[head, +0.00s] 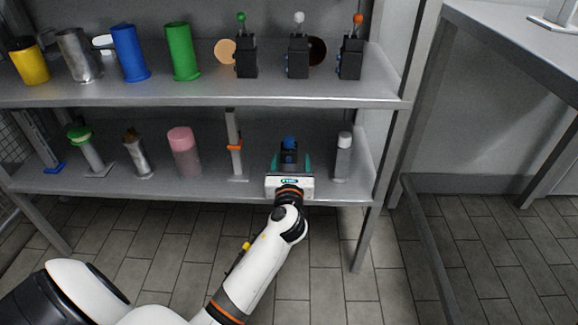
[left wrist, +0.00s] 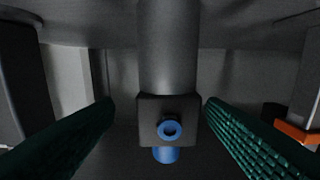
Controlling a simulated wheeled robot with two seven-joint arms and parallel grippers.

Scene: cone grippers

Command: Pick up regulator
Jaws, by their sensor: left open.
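The object I take for the regulator has a dark block with a blue top (head: 289,142) and stands on the lower shelf. In the left wrist view its dark block with a blue ring-shaped port (left wrist: 170,130) and a grey cylinder show close up. My left gripper (head: 290,164) is open in front of it on the lower shelf. In the left wrist view its green ridged fingers (left wrist: 159,125) lie on either side of the block, with a visible gap on both sides. The regulator's lower part is hidden by my gripper in the head view. My right gripper is not in view.
On the lower shelf (head: 220,192), a stand with an orange clamp (head: 235,147) is to the left and a grey cylinder with a white top (head: 343,157) is close on the right. The upper shelf (head: 220,98) hangs above, holding cylinders and black devices.

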